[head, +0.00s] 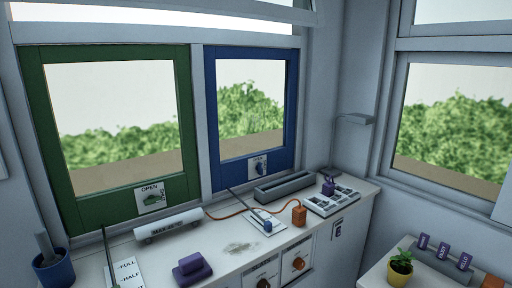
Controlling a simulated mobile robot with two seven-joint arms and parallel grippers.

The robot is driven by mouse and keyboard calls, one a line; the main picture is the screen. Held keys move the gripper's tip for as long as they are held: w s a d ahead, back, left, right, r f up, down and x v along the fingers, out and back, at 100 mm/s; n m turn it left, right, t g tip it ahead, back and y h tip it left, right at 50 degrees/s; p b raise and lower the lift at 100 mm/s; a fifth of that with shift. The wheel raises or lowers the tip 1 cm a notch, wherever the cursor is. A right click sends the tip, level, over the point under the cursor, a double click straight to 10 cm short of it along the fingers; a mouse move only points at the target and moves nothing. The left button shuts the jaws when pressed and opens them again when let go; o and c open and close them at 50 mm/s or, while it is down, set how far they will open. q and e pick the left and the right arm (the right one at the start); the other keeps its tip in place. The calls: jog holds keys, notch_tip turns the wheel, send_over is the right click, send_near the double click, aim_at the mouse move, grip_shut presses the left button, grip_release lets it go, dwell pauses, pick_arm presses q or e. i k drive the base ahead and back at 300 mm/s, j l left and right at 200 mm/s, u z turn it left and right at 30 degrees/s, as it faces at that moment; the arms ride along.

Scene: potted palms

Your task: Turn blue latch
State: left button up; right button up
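The blue latch (261,169) is a small knob on a white plate marked OPEN (252,164), low on the blue window frame (212,120). It is small in the head view, so its exact angle is hard to tell. The blue window looks closed. A similar green latch (151,200) sits on a plate marked OPEN, low on the green window frame (35,115) to the left. Neither of my grippers is in view, and nothing touches the blue latch.
The white counter (215,262) runs below the windows. On it are a white cylinder (168,225), a purple block (191,267), a grey trough (283,186), an orange block (299,215) with a cord, and a blue-knobbed lever (267,226). A potted plant (400,268) stands right.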

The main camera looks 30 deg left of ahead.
aim_at(259, 167)
jog(key=i+l+u, duration=0.1)
jog(key=u, duration=0.3)
jog(key=i+l+u, duration=0.25)
jog(key=u, duration=0.15)
jog(key=i, duration=0.05)
